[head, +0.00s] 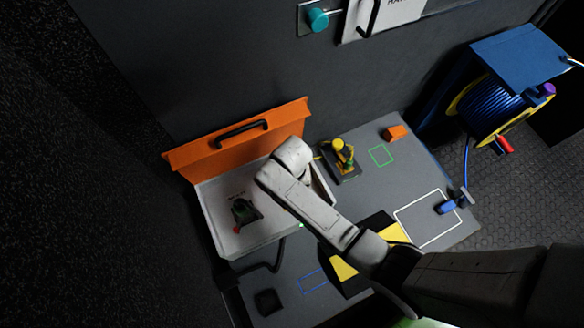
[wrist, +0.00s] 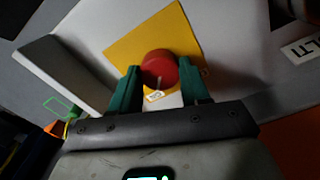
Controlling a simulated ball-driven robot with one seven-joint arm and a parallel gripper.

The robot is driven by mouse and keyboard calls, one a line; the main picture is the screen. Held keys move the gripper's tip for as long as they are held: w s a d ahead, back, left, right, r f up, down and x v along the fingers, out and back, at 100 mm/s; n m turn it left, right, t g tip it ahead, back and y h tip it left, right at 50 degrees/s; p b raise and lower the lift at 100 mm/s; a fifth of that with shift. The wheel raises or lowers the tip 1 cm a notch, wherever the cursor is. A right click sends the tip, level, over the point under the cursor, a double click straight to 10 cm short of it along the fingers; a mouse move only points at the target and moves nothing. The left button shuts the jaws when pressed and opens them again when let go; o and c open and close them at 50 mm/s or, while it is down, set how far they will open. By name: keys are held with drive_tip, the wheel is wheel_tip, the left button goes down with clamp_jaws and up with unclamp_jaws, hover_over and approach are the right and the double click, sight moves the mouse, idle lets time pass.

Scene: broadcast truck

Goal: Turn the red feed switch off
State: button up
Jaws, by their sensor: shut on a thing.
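The red feed switch (wrist: 159,69) is a round red knob with a pale mark on its face. It sits on a yellow plate (wrist: 141,42) on a pale panel in the wrist view. My gripper (wrist: 162,82) has its two green fingers on either side of the knob and is shut on it. A small white label (wrist: 155,97) shows just below the knob, its text too small to read. In the head view my arm hides the knob, and I cannot make out the gripper clearly.
An open pale case (head: 262,246) with an orange lid (head: 240,138) lies under my arm. A yellow-and-dark item (head: 342,158), an orange block (head: 395,132) and a blue item (head: 447,207) are on the grey bench.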

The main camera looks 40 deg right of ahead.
drive_tip(key=shift+r, duration=0.1)
drive_tip(key=n+p, duration=0.2)
drive_tip(key=p, duration=0.1)
drive_tip(key=shift+r+n, duration=0.1)
drive_tip(key=shift+n, duration=0.3)
drive_tip(key=n+p, duration=0.3)
drive_tip(key=n, duration=0.1)
drive_tip(key=shift+n, duration=0.3)
drive_tip(key=n+p, duration=0.1)
drive_tip(key=n, duration=0.3)
drive_tip(key=shift+p, duration=0.4)
drive_tip(key=shift+f+n+p, duration=0.2)
drive_tip(key=shift+n+p, duration=0.3)
drive_tip(key=shift+n, duration=1.6)
drive_tip(key=o, duration=1.1)
drive_tip(key=shift+c, duration=0.2)
